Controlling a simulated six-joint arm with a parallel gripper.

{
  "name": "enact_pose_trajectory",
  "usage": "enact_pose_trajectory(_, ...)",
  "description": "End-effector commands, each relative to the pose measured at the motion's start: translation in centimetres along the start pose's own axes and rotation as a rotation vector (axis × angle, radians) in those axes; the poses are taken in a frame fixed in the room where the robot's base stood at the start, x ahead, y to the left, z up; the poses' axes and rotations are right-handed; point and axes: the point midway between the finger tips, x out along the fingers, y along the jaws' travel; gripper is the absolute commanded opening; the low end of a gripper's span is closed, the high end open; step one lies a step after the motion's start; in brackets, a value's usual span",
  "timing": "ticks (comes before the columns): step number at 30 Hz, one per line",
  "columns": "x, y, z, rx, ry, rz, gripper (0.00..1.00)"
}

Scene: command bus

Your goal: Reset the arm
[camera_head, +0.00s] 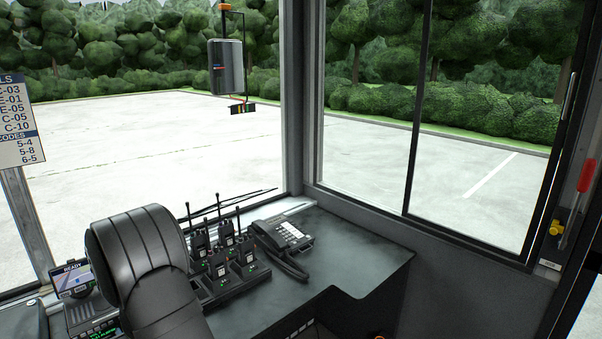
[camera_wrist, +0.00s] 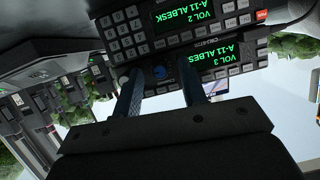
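My gripper (camera_wrist: 161,84) shows in the wrist view with two dark blue-grey fingers standing apart. It is open, and no object is seen held between the fingers. Beyond the fingertips is a black radio panel (camera_wrist: 220,57) with keys, green display text and a blue knob (camera_wrist: 160,72) that appears between the fingers. I cannot tell whether the fingers touch the panel. My gripper cannot be made out in the head view.
A desk (camera_head: 345,250) carries several handheld radios (camera_head: 222,252) in a charger and a corded phone (camera_head: 283,236). A screen reading READY (camera_head: 72,279) stands at the lower left. Windows enclose the desk. A grey box (camera_head: 226,68) hangs above. The desk right of the phone is clear.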

Motion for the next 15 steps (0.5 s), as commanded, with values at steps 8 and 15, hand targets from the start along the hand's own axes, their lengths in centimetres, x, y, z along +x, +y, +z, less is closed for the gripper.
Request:
enact_pose_trajectory(8,0.00,0.00,0.02,0.002,0.000,-0.001,0.38)
enact_pose_trajectory(15,0.00,-0.09,0.01,-0.029,-0.001,0.011,0.38)
